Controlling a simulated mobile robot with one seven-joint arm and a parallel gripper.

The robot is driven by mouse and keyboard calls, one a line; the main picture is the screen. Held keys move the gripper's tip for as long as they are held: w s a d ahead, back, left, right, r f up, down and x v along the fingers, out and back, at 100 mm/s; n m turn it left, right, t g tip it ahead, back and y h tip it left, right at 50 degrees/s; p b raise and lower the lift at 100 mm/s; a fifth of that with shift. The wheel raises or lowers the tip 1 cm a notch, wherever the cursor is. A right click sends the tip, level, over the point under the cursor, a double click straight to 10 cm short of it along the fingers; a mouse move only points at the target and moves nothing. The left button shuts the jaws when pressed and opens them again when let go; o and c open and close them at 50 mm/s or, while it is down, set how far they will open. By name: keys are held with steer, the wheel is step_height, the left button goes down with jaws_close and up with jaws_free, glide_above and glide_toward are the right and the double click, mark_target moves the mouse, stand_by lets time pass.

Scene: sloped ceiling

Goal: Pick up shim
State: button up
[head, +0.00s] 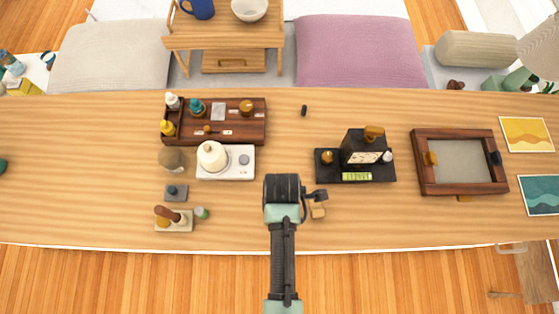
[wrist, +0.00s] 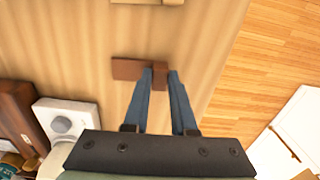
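The shim looks like a small brown piece (wrist: 128,69), a flat bar with a blockier end, lying on the table in the wrist view. My gripper (wrist: 160,72) has its two blue fingers apart, with the blockier end in the gap between the fingertips. The left finger covers part of the bar. I cannot tell whether the fingers touch it. In the head view, a small tan-brown block (head: 317,211) beside my gripper (head: 316,196) appears to be the same piece, partly hidden by my gripper.
A black stand (head: 326,172) is right of my gripper, with a wooden frame (head: 420,182) farther right. A white device (head: 238,174), wooden tray (head: 250,137) and small stamp holder (head: 173,227) are to the left. The front table edge is close; bare wood lies around the piece.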

jaws_close()
steer(key=shift+r, duration=0.1)
step_height(320, 180, up, 10)
steer(key=shift+b, duration=0.35)
